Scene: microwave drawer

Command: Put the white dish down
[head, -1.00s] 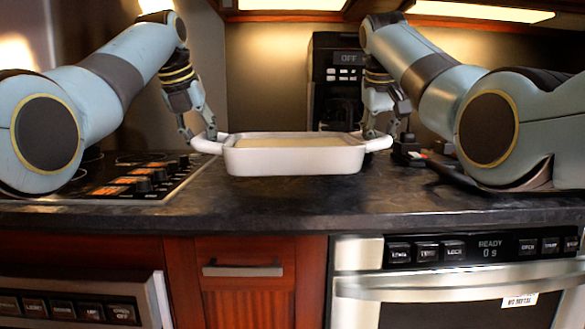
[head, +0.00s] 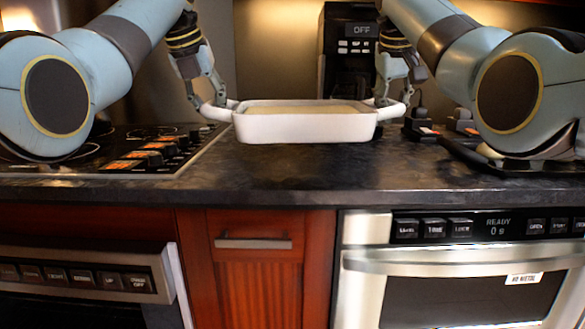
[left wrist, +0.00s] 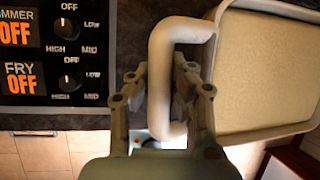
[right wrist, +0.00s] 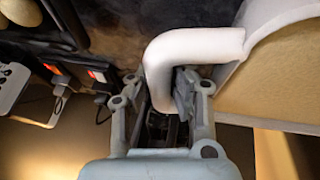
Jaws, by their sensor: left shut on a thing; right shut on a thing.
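The white dish (head: 305,128) is rectangular, with a looped handle at each end and a pale beige inside. It is level over the dark countertop (head: 290,172), and I cannot tell whether its base touches it. My left gripper (head: 212,100) is shut on the left handle, which also shows between the fingers in the left wrist view (left wrist: 165,75). My right gripper (head: 392,100) is shut on the right handle, also seen in the right wrist view (right wrist: 195,48). The fingers partly hide both handles.
A stovetop with dark knobs (head: 150,158) lies left of the dish. A black coffee maker (head: 350,60) stands behind it. Small dark items (head: 418,125) are to the right. Bare counter shows in front of the dish, above a drawer (head: 253,243) and a microwave drawer (head: 470,262).

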